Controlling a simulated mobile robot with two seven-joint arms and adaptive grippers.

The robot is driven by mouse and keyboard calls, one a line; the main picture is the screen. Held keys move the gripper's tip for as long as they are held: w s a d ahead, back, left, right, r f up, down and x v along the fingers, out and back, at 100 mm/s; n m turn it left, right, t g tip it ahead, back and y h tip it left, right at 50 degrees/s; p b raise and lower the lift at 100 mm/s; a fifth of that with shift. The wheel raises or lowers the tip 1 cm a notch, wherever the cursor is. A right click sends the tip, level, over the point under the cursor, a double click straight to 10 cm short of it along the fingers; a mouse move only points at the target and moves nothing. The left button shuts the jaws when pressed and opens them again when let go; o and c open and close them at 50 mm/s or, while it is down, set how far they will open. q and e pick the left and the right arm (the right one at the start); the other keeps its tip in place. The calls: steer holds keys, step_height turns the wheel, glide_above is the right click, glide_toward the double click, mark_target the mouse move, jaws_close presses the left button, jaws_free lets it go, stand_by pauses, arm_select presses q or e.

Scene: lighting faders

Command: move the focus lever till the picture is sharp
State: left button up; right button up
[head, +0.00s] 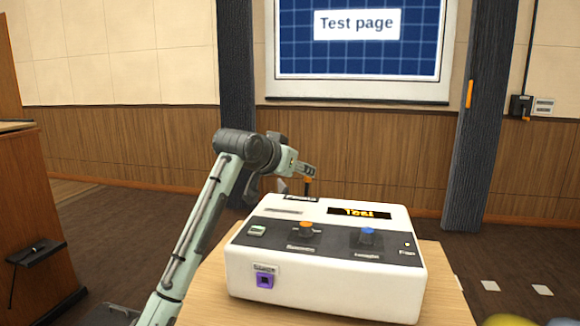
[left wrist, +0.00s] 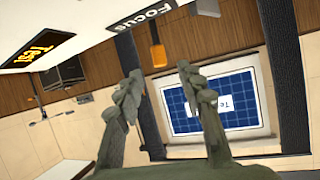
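The white projector-like box (head: 325,280) stands on a wooden table. The focus lever, orange on a dark stem, shows in the left wrist view (left wrist: 157,54) below a dark plate reading "Focus" (left wrist: 141,14). In the head view its orange end (head: 308,183) shows small behind the box. My left gripper (head: 306,170) is at the box's far side. In the left wrist view its fingers (left wrist: 158,84) are spread, with the lever's end in the gap's line of sight; I see no contact. The wall screen (head: 357,69) shows a blue grid with readable "Test page" lettering. My right gripper is out of view.
The box's top has an orange knob (head: 306,229), a blue knob (head: 368,235) and a display with orange lettering (head: 360,213). A purple socket (head: 265,279) is on its front. Dark pillars flank the screen. A wooden cabinet (head: 40,215) stands at left.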

arm_select(q)
steer(key=v, duration=0.5)
stand_by(1.1)
